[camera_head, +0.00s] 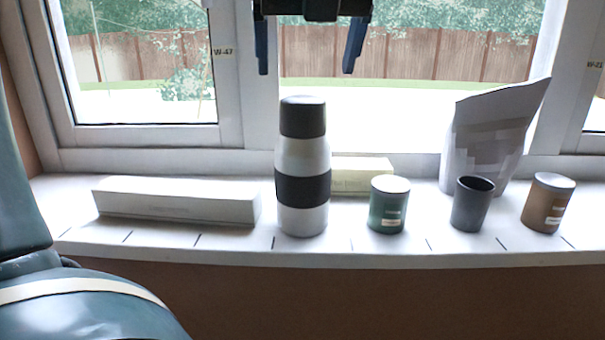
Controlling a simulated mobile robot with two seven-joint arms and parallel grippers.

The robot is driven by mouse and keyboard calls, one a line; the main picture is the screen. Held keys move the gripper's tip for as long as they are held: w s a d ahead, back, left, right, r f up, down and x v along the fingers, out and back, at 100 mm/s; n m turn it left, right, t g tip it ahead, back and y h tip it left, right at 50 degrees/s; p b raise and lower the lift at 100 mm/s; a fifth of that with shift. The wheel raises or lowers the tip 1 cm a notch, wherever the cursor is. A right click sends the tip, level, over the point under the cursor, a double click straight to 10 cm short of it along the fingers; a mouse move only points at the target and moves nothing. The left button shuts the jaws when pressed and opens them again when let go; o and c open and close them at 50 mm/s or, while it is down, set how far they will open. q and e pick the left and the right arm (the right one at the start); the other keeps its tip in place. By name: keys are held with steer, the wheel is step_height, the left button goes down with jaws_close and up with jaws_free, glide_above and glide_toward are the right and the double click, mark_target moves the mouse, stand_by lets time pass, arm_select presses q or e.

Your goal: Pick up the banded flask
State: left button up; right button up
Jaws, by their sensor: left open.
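The banded flask (302,158) stands upright on the window sill, near the middle of the view. It has a dark grey cap, a pale body and a wide black band round its lower half. My left gripper (309,68) hangs above the flask at the top of the view, its two dark blue fingers pointing down. It is open and empty, with the fingertips higher than the cap and apart from it. The upper part of the gripper is cut off by the frame. My right gripper does not show.
A long white box (176,201) lies left of the flask. A pale yellowish box (362,175) sits behind it to the right. A green jar (388,206), a dark cup (471,205), a brown jar (547,203) and a grey pouch (487,143) stand right. The sill (330,246) ends just in front.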

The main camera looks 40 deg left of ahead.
mark_target(304, 98)
arm_select(q)
steer(key=x, duration=0.3)
steer(key=p+x, duration=0.1)
steer(key=x, duration=0.4)
steer(key=shift+w+a+f, duration=0.2)
steer(key=shift+w+a, duration=0.05)
steer(key=shift+w, duration=0.15)
steer(key=shift+c, duration=0.4)
steer(key=shift+r, duration=0.1)
jaws_close()
